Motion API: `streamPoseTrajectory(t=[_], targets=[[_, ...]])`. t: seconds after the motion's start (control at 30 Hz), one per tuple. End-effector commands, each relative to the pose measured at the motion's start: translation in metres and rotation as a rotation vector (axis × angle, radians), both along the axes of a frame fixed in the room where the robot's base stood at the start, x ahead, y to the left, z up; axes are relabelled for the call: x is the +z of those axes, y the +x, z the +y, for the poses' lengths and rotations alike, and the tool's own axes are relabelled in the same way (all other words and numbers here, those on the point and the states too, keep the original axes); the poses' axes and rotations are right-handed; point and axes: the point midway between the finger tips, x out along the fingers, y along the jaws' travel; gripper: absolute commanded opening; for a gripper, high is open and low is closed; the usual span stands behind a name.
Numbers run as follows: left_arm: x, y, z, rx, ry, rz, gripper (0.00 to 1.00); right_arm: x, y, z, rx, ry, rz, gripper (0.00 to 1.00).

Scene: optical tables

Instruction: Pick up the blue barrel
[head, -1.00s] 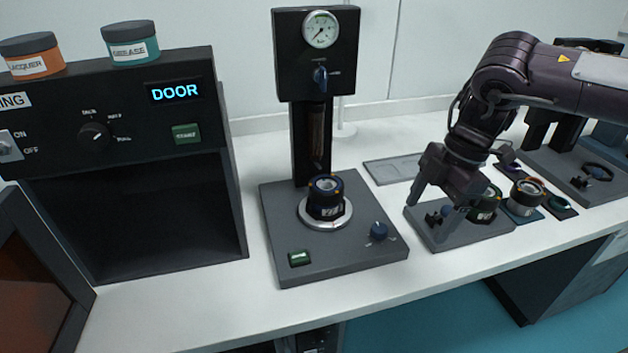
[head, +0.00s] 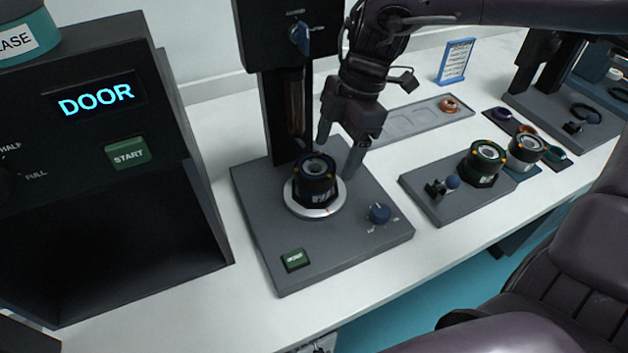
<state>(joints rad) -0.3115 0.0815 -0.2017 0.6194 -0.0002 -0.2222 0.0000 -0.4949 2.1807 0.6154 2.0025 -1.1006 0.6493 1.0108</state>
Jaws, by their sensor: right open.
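The blue barrel (head: 316,182) is a short dark cylinder with a blue-ringed top, a white label and small orange marks. It stands upright on a round silver seat on the grey base of the press-like device (head: 262,226). My right gripper (head: 337,156) is open, fingers pointing down, just above and behind the barrel. One finger shows on the left behind the barrel's top, the other at its right. I cannot tell whether they touch it. My left gripper is not in view.
The device's black column (head: 282,120) rises close left of my right gripper. A green-ringed barrel (head: 483,163) and a silver-and-black barrel (head: 525,150) stand further right. An open dark oven (head: 110,200) is at left.

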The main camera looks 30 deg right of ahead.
Motion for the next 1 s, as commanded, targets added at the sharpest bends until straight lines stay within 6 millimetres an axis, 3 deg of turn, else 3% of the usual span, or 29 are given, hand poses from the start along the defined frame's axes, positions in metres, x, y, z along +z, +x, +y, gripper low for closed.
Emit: streamPoseTrajectory(t=[0.1, 0.37, 0.63, 0.93, 1.0], targets=[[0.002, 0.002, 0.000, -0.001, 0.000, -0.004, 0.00, 0.000, 0.001, 0.015, 0.002, -0.001, 0.000, 0.77], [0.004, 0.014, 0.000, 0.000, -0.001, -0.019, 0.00, -0.003, 0.001, 0.034, 0.002, -0.001, 0.004, 0.77], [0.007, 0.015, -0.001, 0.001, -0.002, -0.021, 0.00, -0.043, 0.002, 0.044, -0.001, 0.001, 0.003, 0.77], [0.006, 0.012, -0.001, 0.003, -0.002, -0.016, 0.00, -0.048, 0.003, 0.045, -0.001, 0.000, -0.001, 0.77], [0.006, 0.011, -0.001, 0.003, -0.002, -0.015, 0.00, -0.048, 0.003, 0.045, -0.001, 0.000, -0.001, 0.69]])
